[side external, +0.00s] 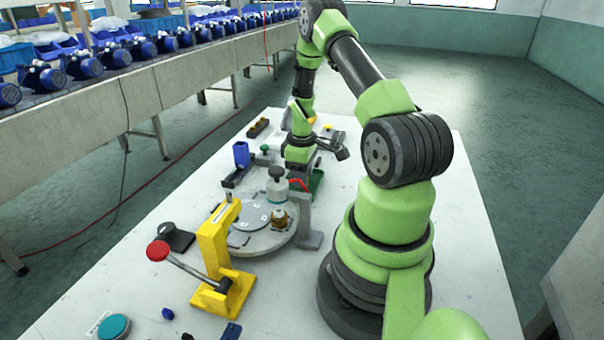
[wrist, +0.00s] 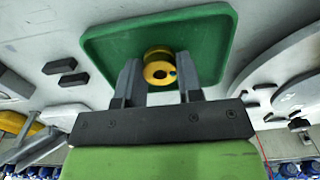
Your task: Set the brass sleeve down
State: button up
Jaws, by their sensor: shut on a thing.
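Behind the sleeve is a green tray (wrist: 105,42) with a raised rim. I cannot tell from this angle whether the sleeve touches the tray floor. In the side external view the green tray (side external: 318,181) shows only in part behind my wrist, and the sleeve is hidden there.
A round grey fixture (side external: 252,240) carries a brass-coloured part (side external: 280,219) and a grey-topped weight (side external: 277,188). A yellow lever press (side external: 218,245) stands at its front left. A blue block (side external: 241,154) stands left of the tray. The table's right side beyond my base is clear.

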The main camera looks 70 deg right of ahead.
jog(key=o, duration=0.8)
notch_tip(320, 180, up, 12)
jog(key=w+a+r+m+t, duration=0.2)
jog(key=w+a+r+t, duration=0.15)
jog(key=a+r, duration=0.9)
jog(key=shift+s+a+r+m+t+y, duration=0.35)
jog(key=shift+s+a+r+t, duration=0.4)
jog(key=shift+s+a, duration=1.4)
jog(key=shift+s+a+r+m+t+y, duration=0.4)
jog(key=shift+s+a+r, duration=0.6)
jog(key=shift+a, duration=2.3)
jog(key=shift+s+a+r+m+t+y, duration=0.25)
jog(key=shift+s+a+r+t, duration=0.9)
jog(key=shift+a, duration=1.55)
